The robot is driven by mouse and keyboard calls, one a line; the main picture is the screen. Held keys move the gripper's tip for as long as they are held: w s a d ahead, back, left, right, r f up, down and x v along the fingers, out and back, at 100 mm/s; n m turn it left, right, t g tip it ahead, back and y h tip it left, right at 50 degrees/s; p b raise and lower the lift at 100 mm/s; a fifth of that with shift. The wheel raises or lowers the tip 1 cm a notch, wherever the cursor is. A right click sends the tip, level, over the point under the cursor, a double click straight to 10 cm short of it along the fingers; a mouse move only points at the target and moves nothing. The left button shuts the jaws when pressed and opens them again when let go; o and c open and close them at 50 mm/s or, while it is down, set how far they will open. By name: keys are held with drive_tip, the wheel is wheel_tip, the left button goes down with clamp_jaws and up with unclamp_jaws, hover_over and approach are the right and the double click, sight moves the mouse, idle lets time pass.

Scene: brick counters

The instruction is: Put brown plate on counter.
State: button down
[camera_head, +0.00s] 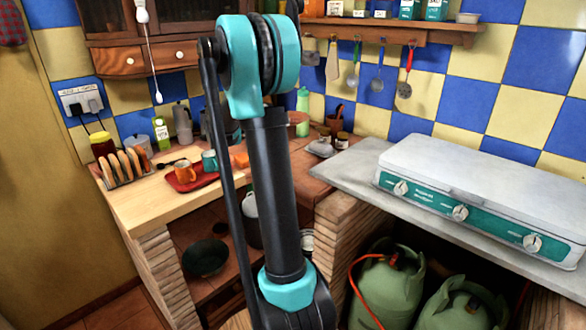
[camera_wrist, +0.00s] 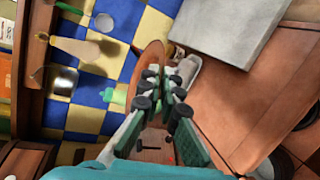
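In the wrist view my gripper (camera_wrist: 162,80) has its two fingers apart, with a gap between the tips. A rounded brown shape (camera_wrist: 151,60) shows at and just beyond the tips, near the tiled wall; it may be the brown plate, but I cannot tell whether the fingers touch it. In the head view my arm hides the gripper. A reddish-brown dish-like thing (camera_head: 298,119) shows beside the arm near the wall; I cannot tell if it is the plate. The wooden-topped counter (camera_head: 165,208) stands at the left, and a reddish-brown counter (camera_head: 312,170) lies behind the arm.
A red tray (camera_head: 192,181) with mugs and a toast rack (camera_head: 126,167) occupy the left counter, whose front part is clear. A butter dish (camera_head: 320,148) and small jars stand by the wall. A white stove (camera_head: 480,195) fills the right counter, above green gas bottles (camera_head: 393,285).

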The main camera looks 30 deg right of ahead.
drive_tip(key=f, duration=2)
drive_tip(key=shift+s+d, duration=0.2)
drive_tip(key=shift+d, duration=0.2)
drive_tip(key=shift+f, duration=0.15)
drive_tip(key=c, duration=2)
unclamp_jaws()
